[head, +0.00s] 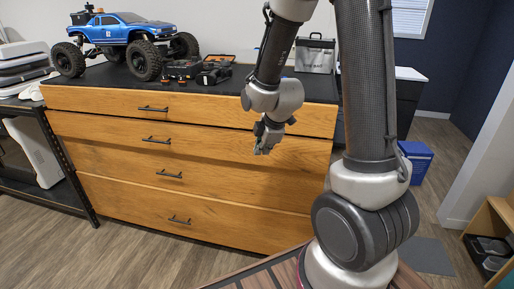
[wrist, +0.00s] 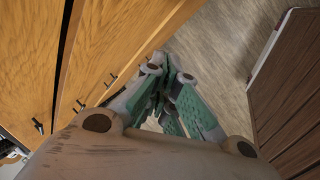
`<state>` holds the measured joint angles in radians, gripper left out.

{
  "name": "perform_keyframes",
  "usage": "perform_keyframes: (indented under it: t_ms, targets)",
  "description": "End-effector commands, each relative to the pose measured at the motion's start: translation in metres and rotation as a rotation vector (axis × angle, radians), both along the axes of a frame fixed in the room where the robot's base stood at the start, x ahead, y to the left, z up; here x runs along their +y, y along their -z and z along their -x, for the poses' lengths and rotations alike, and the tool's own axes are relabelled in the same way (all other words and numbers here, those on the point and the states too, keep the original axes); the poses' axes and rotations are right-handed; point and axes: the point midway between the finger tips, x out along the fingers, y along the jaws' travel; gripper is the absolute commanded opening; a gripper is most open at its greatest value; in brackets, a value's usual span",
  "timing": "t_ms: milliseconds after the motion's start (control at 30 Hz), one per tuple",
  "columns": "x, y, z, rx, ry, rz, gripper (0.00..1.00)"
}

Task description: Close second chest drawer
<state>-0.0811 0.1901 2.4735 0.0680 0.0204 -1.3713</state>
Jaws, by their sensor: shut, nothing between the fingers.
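The wooden chest (head: 230,196) has several stacked drawers with dark bar handles. The second drawer from the top (head: 100,131) has its handle (head: 157,140) left of the middle. A shadow band runs below its front, and it looks only slightly proud of the drawer beneath; the exact gap is hard to tell. My gripper (head: 262,150) is in front of the right part of the second drawer, pointing down. In the wrist view my gripper (wrist: 168,105) has its green-padded fingers together and empty, with drawer fronts (wrist: 115,35) to the left. I cannot tell whether it touches the front.
A blue toy truck (head: 125,30), a controller and small parts (head: 198,70) and a silver bag (head: 314,54) stand on the black chest top. A black-framed shelf (head: 60,165) stands at left and a blue bin (head: 416,160) at right. Wooden floor (head: 45,245) is clear before the chest.

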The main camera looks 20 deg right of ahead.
Motion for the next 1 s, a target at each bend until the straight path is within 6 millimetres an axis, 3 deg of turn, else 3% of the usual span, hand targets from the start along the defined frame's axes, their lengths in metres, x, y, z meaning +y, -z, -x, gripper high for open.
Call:
perform_keyframes:
  t_ms: [100, 233, 467, 867, 1000]
  targets:
    - [-0.005, -0.004, -0.005, -0.106, 0.325, -0.164, 0.00]
    - [-0.008, -0.011, -0.016, -0.171, 0.491, -0.263, 0.00]
    - [-0.008, 0.004, -0.028, -0.169, 0.520, -0.280, 0.00]
    - [-0.007, 0.071, -0.078, -0.169, 0.516, -0.280, 0.00]
    - [-0.023, 0.068, -0.096, -0.172, 0.519, -0.280, 0.00]
